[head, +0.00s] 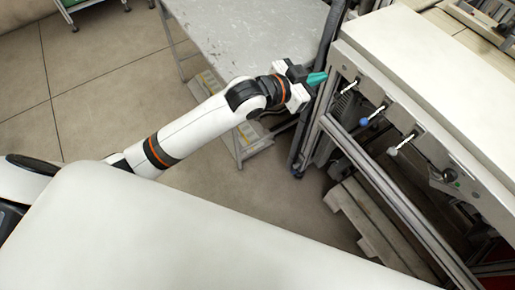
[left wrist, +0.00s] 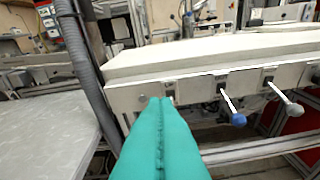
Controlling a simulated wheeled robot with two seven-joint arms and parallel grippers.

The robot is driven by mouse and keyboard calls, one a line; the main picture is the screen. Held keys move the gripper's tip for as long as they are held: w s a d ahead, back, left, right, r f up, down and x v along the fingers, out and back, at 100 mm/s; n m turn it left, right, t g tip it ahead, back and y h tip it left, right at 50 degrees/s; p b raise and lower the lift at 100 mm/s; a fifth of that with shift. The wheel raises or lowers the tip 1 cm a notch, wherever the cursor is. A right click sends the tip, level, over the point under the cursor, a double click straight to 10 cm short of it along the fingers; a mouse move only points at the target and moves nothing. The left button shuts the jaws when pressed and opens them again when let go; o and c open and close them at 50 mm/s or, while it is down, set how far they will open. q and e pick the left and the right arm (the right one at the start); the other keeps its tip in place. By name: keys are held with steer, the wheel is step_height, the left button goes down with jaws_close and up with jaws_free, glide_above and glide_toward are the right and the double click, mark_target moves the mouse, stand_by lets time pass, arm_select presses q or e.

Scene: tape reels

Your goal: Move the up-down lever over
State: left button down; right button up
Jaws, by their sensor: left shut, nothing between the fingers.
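A row of levers comes out of slots in the front of a cream machine panel. No readable label shows which one is the up-down lever. One has a blue knob (head: 364,122), also in the left wrist view (left wrist: 238,119). One has a pale knob (head: 393,152), also in the left wrist view (left wrist: 295,109). Another lever (head: 350,86) is nearest my left gripper (head: 322,78). My left gripper has teal fingers, shut and empty, at the panel's left end. In the left wrist view the fingers (left wrist: 162,105) cover part of the panel's left slot. My right gripper is out of view.
The cream machine top (head: 420,70) lies above the levers, with a metal rail (head: 370,170) below. A grey table (head: 240,35) stands to the left of the machine, near my left arm. A wooden pallet (head: 360,220) is below. Open floor lies at left.

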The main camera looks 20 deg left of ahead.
arm_select(q)
steer(key=s+a+f+n+g+y, duration=0.1)
steer(key=a+f, duration=0.3)
steer(key=f, duration=0.7)
steer(key=s+a+f+n+g+y, duration=0.1)
steer(key=s+a+f+n+y, duration=0.1)
steer(key=f, duration=1)
steer(key=s+a+f+n+g+y, duration=0.1)
steer(key=a+f+y, duration=0.2)
steer(key=a+f, duration=0.3)
step_height(320, 180, down, 5)
steer(key=shift+s+a+f+n, duration=0.15)
steer(key=shift+s+a+n, duration=0.1)
steer(key=shift+a+n, duration=0.15)
